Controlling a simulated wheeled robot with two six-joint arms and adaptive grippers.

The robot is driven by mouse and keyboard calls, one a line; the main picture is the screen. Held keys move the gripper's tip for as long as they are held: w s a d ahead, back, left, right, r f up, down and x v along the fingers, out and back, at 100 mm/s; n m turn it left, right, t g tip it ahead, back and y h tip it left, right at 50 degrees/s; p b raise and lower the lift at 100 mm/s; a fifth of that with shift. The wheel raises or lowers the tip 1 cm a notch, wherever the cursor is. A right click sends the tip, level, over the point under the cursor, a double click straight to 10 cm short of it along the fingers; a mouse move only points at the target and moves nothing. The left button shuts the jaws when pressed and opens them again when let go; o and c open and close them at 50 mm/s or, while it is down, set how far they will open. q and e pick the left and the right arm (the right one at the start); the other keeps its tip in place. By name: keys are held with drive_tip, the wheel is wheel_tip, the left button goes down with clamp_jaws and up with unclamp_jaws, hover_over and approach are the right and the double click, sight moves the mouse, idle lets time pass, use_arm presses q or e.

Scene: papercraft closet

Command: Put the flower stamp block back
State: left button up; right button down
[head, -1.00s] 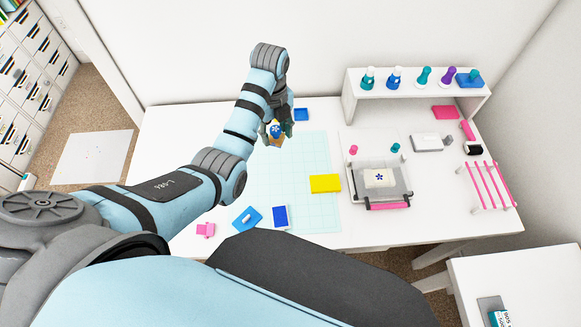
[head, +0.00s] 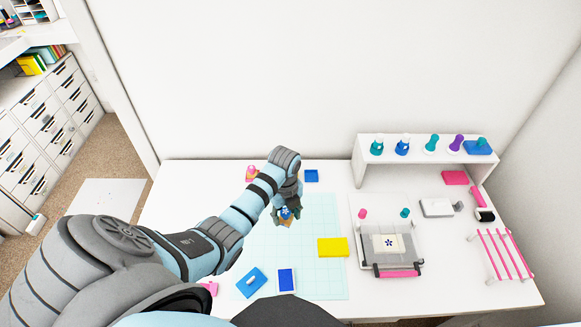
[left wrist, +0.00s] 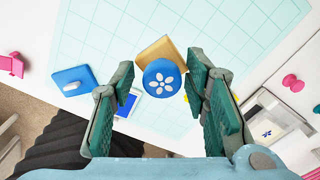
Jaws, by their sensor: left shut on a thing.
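The flower stamp block has a blue round top with a white flower and a wooden base. It shows in the left wrist view (left wrist: 162,77) and small in the head view (head: 286,212). My left gripper (left wrist: 161,84) is shut on it, with a green-padded finger on either side. The block is over the upper left part of the pale grid mat (head: 312,217); I cannot tell how high. In the head view my left gripper (head: 287,207) partly hides the block. My right gripper is not in view.
A white shelf (head: 366,143) with several stamps stands at the back right. A press (head: 410,250) holds a flower-printed card (head: 390,243). A yellow block (head: 333,247) and blue pads (head: 251,283) lie around the mat.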

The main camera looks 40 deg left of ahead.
sight(286, 213)
use_arm(q)
wheel_tip(286, 213, down, 6)
drive_tip(key=b, duration=0.3)
drive_tip(key=shift+r, duration=0.15)
wheel_tip(286, 213, down, 4)
drive_tip(key=b, duration=0.5)
drive_tip(key=shift+s+d+r, duration=0.1)
drive_tip(key=shift+s+r, duration=0.05)
drive_tip(key=shift+r, duration=0.25)
drive_tip(key=o, duration=1.3)
drive_tip(key=shift+w+f, duration=0.2)
wheel_tip(286, 213, up, 12)
drive_tip(key=p, duration=0.3)
drive_tip(key=shift+f, duration=0.25)
drive_tip(key=shift+r, duration=0.5)
